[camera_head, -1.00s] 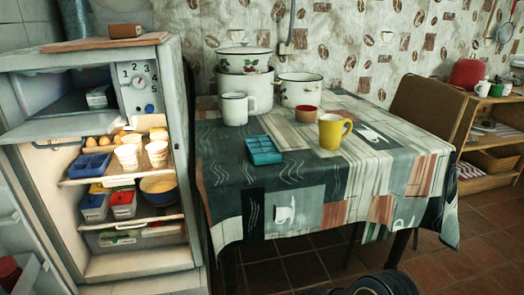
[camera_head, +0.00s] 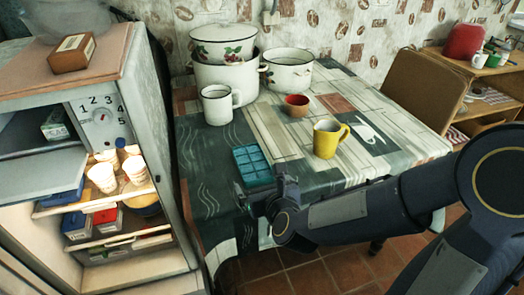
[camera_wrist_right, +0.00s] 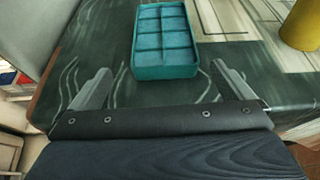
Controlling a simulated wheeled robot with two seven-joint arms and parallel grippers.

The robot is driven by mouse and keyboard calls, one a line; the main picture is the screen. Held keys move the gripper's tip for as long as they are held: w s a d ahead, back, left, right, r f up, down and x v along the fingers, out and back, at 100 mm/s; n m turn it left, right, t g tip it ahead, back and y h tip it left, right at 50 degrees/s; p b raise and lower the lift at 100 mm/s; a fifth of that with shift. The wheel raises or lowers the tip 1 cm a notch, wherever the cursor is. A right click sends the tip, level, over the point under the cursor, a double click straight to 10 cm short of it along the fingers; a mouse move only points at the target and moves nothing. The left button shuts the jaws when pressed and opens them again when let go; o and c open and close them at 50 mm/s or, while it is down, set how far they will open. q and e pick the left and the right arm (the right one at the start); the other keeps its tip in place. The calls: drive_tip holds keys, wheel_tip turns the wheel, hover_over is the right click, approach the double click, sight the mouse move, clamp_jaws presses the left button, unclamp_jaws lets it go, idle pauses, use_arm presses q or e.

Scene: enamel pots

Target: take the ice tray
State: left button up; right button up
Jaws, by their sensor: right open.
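The teal ice tray (camera_head: 252,165) lies flat near the left front part of the table, its compartments facing up. In the right wrist view the ice tray (camera_wrist_right: 164,42) is just ahead, roughly centred between the fingers. My right gripper (camera_wrist_right: 158,85) is open and empty, its two fingers apart on either side of the near end of the tray, not touching it. In the head view my right gripper (camera_head: 262,196) is low at the table's front edge, just on the near side of the tray. My left gripper is not in view.
A yellow mug (camera_head: 325,140) and a small red-brown bowl (camera_head: 297,105) stand right of the tray. A white mug (camera_head: 217,105) and enamel pots (camera_head: 288,73) stand behind. The open fridge (camera_head: 150,95) is close on the left. The table around the tray is clear.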

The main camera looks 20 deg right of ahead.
sight(251, 164)
drive_tip(key=shift+w+f, duration=0.15)
drive_tip(key=shift+w, duration=0.3)
drive_tip(key=x, duration=0.6)
drive_tip(key=shift+w+d, duration=0.2)
drive_tip(key=shift+w, duration=0.35)
drive_tip(key=shift+r, duration=0.2)
drive_tip(key=shift+c, duration=0.3)
drive_tip(key=c, duration=1.1)
drive_tip(key=shift+r, duration=0.15)
